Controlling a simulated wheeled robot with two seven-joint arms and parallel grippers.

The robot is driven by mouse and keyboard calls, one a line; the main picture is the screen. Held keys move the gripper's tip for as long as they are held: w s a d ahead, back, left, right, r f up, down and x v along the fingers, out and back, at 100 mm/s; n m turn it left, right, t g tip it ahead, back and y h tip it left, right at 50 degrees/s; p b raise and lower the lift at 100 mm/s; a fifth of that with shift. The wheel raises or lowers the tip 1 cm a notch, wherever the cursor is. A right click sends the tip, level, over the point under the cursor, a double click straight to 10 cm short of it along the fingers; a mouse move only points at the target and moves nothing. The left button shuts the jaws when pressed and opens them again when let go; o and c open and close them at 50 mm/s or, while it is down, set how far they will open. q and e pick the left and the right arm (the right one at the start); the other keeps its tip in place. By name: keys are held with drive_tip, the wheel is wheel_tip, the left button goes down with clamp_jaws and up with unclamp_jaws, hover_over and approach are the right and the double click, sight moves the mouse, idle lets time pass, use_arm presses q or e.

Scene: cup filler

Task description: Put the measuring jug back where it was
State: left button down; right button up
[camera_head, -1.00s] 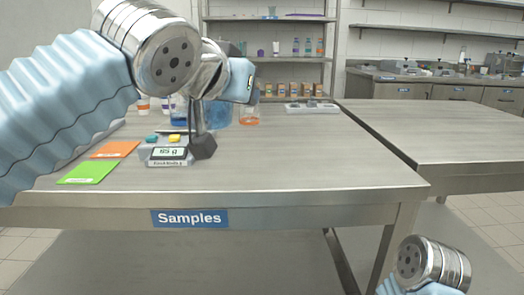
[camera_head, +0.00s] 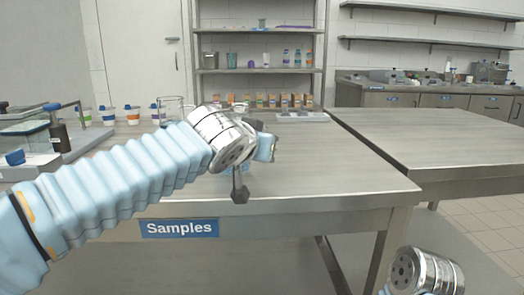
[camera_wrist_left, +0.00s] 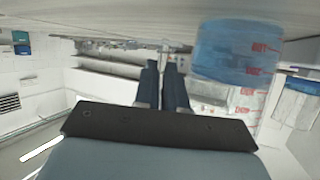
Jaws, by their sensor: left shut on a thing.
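The measuring jug (camera_wrist_left: 235,52) shows on the right side of the left wrist view, which is upside down. It is clear with red markings and holds blue liquid. My left gripper (camera_wrist_left: 166,68) is shut beside it, with its fingers close together; the jug's handle, where the grip lies, is not clearly visible.
Several small cups with coloured bands (camera_head: 132,116) and a clear glass beaker (camera_head: 172,106) stand behind my left arm. A balance-like device (camera_head: 28,140) stands far left. The table right of my left gripper is clear. A second empty table (camera_head: 430,140) stands at right.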

use_arm(q)
drive_tip(key=shift+f, duration=0.1)
drive_tip(key=c, duration=1.7)
unclamp_jaws()
drive_tip(key=shift+f, duration=0.1)
drive_tip(key=o, duration=0.5)
drive_tip(key=shift+r, duration=0.25)
drive_tip(key=b+v, duration=0.1)
drive_tip(key=v, duration=1.1)
drive_tip(key=shift+s+d, duration=0.1)
